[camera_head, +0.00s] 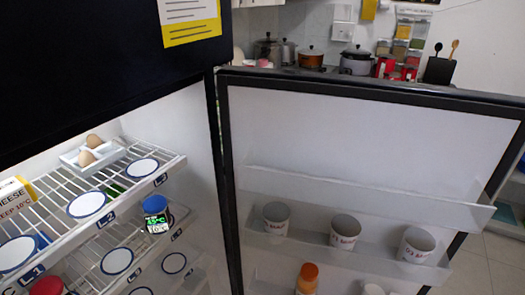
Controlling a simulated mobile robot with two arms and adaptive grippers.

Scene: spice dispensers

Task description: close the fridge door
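The fridge door (330,130) stands wide open on the right of the head view, its white inner face turned toward me. It hinges at the dark vertical edge beside the fridge's inner wall (185,115). Its clear door racks hold several white cups, one of them the middle cup (345,230), and an orange-capped bottle (307,278). The fridge interior is lit, with wire shelves (125,195) at the left. Neither of my grippers shows in the view.
An egg tray (92,153), a cheese box (15,198) and a blue-capped jar (155,207) sit on the shelves. A dark upper door (110,60) with a notice is above. Pots (312,58) stand on the counter behind. Tiled floor (490,260) shows at right.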

